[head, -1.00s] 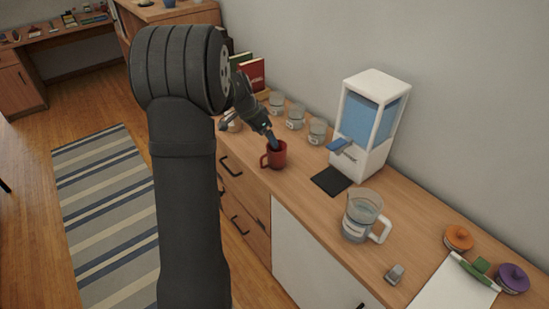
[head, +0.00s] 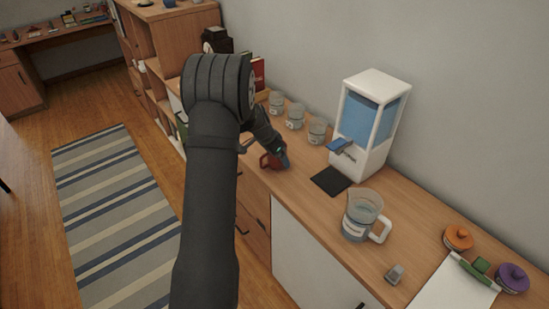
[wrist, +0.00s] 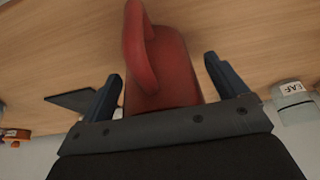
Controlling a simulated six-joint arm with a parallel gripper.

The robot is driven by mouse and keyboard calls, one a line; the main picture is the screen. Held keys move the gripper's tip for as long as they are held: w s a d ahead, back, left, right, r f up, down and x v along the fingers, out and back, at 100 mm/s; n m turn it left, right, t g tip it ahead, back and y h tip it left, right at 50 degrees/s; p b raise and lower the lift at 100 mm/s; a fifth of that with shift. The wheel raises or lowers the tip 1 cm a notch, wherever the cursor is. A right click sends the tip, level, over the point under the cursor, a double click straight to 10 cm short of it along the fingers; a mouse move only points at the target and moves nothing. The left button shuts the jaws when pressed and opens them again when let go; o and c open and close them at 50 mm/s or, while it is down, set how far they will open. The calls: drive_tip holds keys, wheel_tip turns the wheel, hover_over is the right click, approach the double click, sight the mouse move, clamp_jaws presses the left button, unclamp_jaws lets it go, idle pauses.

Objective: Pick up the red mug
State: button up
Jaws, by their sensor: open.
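The red mug (head: 268,161) is on the wooden counter (head: 315,207), partly hidden by my gripper (head: 281,162) in the head view. In the wrist view the mug (wrist: 170,70) fills the space between my two blue-tipped fingers, with its handle (wrist: 137,45) towards the top. My gripper (wrist: 162,68) is open, with a gap visible on the right side of the mug; the left finger is close to it. I cannot tell whether the mug stands upright or is tilted.
Several glass jars (head: 295,117) stand behind the mug along the wall. A white and blue dispenser (head: 369,125), a dark mat (head: 331,181) and a glass jug (head: 362,215) are to the right. Open counter lies between the mug and the mat.

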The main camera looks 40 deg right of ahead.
drive_tip(key=c, duration=1.3)
